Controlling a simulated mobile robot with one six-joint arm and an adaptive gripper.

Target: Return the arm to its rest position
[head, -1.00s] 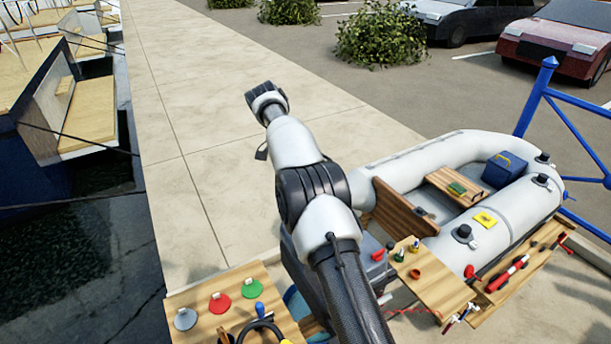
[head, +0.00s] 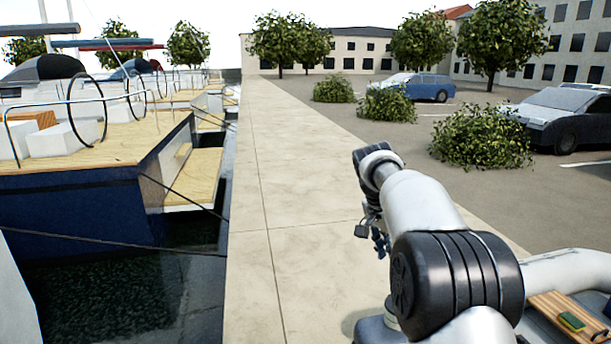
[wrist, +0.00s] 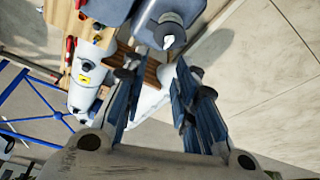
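My arm rises from the lower right of the head view, with its wrist bent over the pavement. My gripper (head: 378,240) hangs below the wrist there, small and partly hidden. In the wrist view its two dark blue fingers stand apart with a clear gap between them, and my gripper (wrist: 158,72) is open and empty. Nothing touches the fingers in either view.
The white inflatable dinghy (head: 565,268) lies at the lower right, close to my arm, and also shows in the wrist view (wrist: 88,72). The pavement (head: 300,200) is clear; a moored blue boat (head: 80,205) lies left.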

